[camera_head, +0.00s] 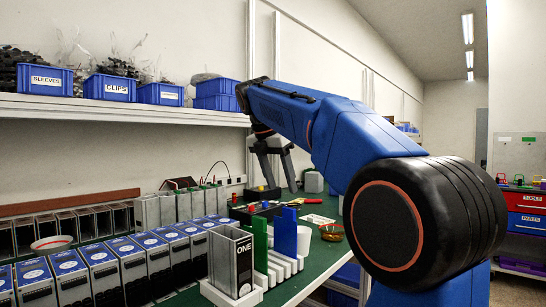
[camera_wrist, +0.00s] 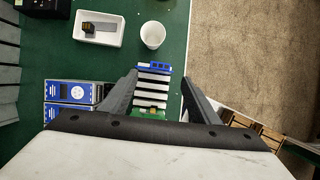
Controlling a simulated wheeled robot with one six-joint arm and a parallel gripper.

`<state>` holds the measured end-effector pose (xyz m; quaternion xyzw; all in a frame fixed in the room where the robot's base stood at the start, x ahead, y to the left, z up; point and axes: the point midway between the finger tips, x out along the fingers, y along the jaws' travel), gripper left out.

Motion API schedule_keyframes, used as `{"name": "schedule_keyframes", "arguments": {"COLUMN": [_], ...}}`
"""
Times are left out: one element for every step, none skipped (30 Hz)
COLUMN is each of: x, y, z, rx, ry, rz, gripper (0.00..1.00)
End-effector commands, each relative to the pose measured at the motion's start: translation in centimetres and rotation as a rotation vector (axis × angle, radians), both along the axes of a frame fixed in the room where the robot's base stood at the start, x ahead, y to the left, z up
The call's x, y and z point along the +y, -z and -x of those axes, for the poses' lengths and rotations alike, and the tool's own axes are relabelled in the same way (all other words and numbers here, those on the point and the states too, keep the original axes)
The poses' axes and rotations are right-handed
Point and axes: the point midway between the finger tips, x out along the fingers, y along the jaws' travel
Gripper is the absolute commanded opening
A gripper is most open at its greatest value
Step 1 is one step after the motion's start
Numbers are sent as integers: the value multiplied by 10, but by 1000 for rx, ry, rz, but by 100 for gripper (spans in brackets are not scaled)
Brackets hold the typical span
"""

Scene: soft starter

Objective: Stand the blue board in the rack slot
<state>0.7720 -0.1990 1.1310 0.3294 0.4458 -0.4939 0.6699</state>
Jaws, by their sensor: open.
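The blue board (camera_head: 286,232) stands upright at the white rack (camera_head: 284,268) in the head view, behind a green board (camera_head: 260,240). In the wrist view the blue board (camera_wrist: 154,67) shows edge-on at the rack's far end, and the green board (camera_wrist: 150,114) at its near end. I cannot tell how deep the blue board sits. The rack's pale slats (camera_wrist: 152,87) lie between the two boards. My gripper (camera_head: 274,172) points down above the bench. In the wrist view its open fingers (camera_wrist: 159,77) are on either side of the rack and appear apart from the blue board.
A white cup (camera_wrist: 153,35) stands beyond the rack, with a white tray (camera_wrist: 78,41) to its left. Blue-topped units (camera_head: 152,240) fill the bench on the left. A box marked ONE (camera_head: 243,262) stands near the rack. The bench edge drops to floor (camera_wrist: 240,60) on the right.

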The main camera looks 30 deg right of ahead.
Motion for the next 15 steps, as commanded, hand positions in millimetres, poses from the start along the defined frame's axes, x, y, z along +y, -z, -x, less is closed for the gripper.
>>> {"name": "schedule_keyframes", "arguments": {"x": [4,6,9,12,14,16,18,20,22,24,26,27,28,29,30], "y": [-10,-15,-23,-28,-33,-41,-45,-50,-55,-59,-63,-67,-70,-72,-75], "z": [0,1,1,2,3,4,4,5,6,6,6,7,8,8,9], "rx": [-3,-2,-3,-2,-3,-3,-3,-3,-2,-3,-1,-1,-1,-1,-1], "ry": [-1,-1,-1,-1,-2,-1,-1,-1,-1,-1,-1,-2,-2,-1,-1], "rz": [0,0,0,0,0,0,0,0,-1,-1,0,0,0,0,0], "gripper": [56,56,56,56,56,56,56,56,56,56,56,56,56,56,56]}}
